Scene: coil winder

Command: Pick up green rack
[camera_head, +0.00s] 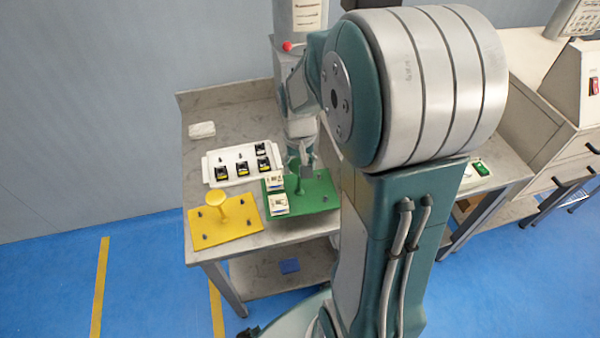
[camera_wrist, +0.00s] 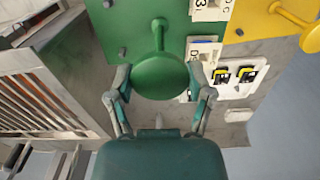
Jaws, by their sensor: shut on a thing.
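The green rack (camera_head: 323,197) is a flat green plate with a central post, lying at the front right of the grey table in the head view. Two white blocks (camera_head: 277,204) sit at its left side. In the wrist view the green rack (camera_wrist: 128,25) shows with the round green knob on its post. My gripper (camera_wrist: 160,82) has its two fingers on either side of this knob and is shut on it. In the head view my gripper (camera_head: 304,160) is above the plate, partly hidden by my arm. Whether the plate is lifted off the table cannot be told.
A yellow rack (camera_head: 240,232) with a knob lies left of the green rack. A white tray (camera_head: 215,161) with several black-and-yellow parts lies behind. A white block (camera_head: 202,130) is at the back left. In the wrist view a grey slatted box (camera_wrist: 40,90) stands close by on the left.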

